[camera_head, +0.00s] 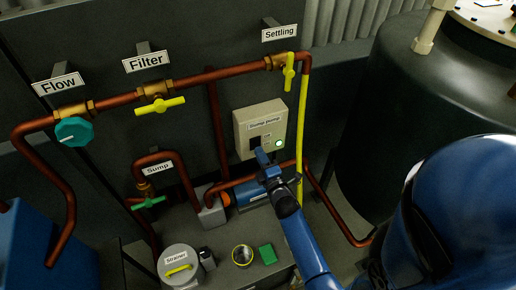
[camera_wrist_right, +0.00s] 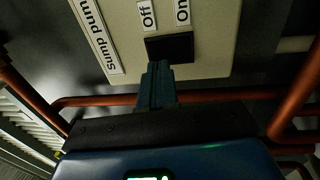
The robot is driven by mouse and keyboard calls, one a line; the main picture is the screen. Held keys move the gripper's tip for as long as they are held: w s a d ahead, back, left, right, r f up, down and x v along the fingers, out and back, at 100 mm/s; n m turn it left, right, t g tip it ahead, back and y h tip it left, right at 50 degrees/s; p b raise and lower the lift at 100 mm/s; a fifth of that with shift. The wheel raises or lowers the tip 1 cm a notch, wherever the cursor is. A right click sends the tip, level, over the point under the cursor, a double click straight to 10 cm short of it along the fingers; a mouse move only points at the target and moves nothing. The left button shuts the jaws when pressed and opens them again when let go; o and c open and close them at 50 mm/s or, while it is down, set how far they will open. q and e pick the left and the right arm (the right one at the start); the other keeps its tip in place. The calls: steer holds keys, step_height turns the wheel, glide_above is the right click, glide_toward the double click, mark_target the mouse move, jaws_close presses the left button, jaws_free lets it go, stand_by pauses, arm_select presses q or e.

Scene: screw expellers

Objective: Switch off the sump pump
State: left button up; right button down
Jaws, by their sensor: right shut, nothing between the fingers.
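The sump pump box (camera_head: 245,119) is a cream panel on the dark wall, with a "Sump pump" label and a lit green lamp (camera_head: 279,143). In the right wrist view the box (camera_wrist_right: 215,50) shows "Off" (camera_wrist_right: 147,15) and "On" (camera_wrist_right: 183,11) labels beside a black switch (camera_wrist_right: 175,48). My right gripper (camera_head: 262,154) is shut and empty, its tips at the lower part of the box. In the wrist view my right gripper's fingers (camera_wrist_right: 158,70) overlap the switch's edge; I cannot tell whether they touch it. The switch's position is unclear. My left gripper is not in view.
Copper pipes run around the box, with a yellow-handled Settling valve (camera_head: 289,72) above right and a yellow pipe (camera_head: 302,125) close to its right. A Filter valve (camera_head: 160,105), a teal Flow knob (camera_head: 73,132) and a strainer (camera_head: 178,263) are left. A large dark tank (camera_head: 400,120) stands right.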

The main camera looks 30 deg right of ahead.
mark_target(256, 144)
steer(key=shift+w+r, duration=0.15)
steer(key=shift+w, duration=1.05)
steer(key=shift+w, duration=0.2)
steer(key=shift+s+r, duration=0.1)
